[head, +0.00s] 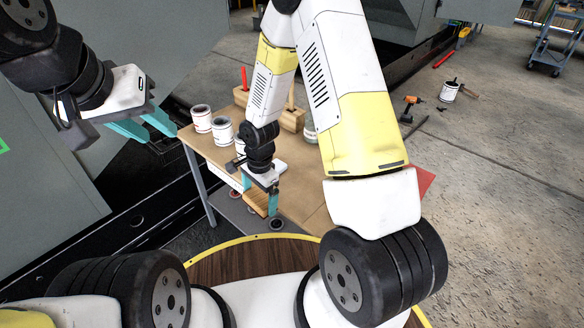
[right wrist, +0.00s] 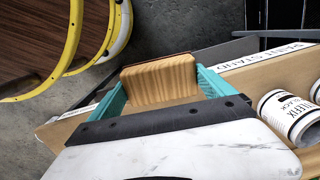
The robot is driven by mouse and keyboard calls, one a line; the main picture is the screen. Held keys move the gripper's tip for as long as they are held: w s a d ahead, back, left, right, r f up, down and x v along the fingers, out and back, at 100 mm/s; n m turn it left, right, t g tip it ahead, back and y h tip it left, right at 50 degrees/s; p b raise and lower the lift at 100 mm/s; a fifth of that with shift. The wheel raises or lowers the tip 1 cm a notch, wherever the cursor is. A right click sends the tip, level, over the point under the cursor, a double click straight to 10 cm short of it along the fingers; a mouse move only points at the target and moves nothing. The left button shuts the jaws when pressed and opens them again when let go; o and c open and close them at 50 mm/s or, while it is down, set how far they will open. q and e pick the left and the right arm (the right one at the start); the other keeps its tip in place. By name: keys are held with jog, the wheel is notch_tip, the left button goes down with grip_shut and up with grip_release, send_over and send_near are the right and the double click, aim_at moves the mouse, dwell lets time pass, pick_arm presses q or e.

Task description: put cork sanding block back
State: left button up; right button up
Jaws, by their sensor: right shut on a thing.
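The cork sanding block (head: 255,203) is a tan, streaked block. My right gripper (head: 264,202) is shut on it near the front edge of the work table. In the right wrist view the block (right wrist: 160,80) sits between the two teal fingers of the gripper (right wrist: 165,88), which grip it by its sides. The arm and gripper partly cover it in the head view. My left gripper (head: 143,127) is open and empty, in the air left of the table, with its teal fingers apart.
The brown-topped table (head: 305,188) carries white-labelled cans (head: 222,131) at its left and a wooden rack (head: 291,118) at its back. A lower grey shelf (head: 243,217) holds small round tins (head: 277,224). The right wrist view shows a labelled table edge (right wrist: 272,58) and a can (right wrist: 290,115).

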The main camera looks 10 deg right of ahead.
jog(key=d+h, duration=0.1)
jog(key=d, duration=0.2)
jog(key=shift+s+d+n, duration=0.1)
jog(key=shift+d+n, duration=0.2)
jog(key=shift+n, duration=0.1)
send_over(299, 188)
jog(key=shift+s+a+f, duration=0.3)
jog(key=shift+s+f, duration=0.05)
jog(key=shift+f, duration=0.25)
jog(key=shift+w+d+f, duration=0.15)
jog(key=shift+d+f, duration=0.05)
jog(key=shift+f, duration=0.7)
jog(key=shift+w+d+f, duration=0.15)
jog(key=shift+f, duration=0.7)
jog(key=o, duration=1.1)
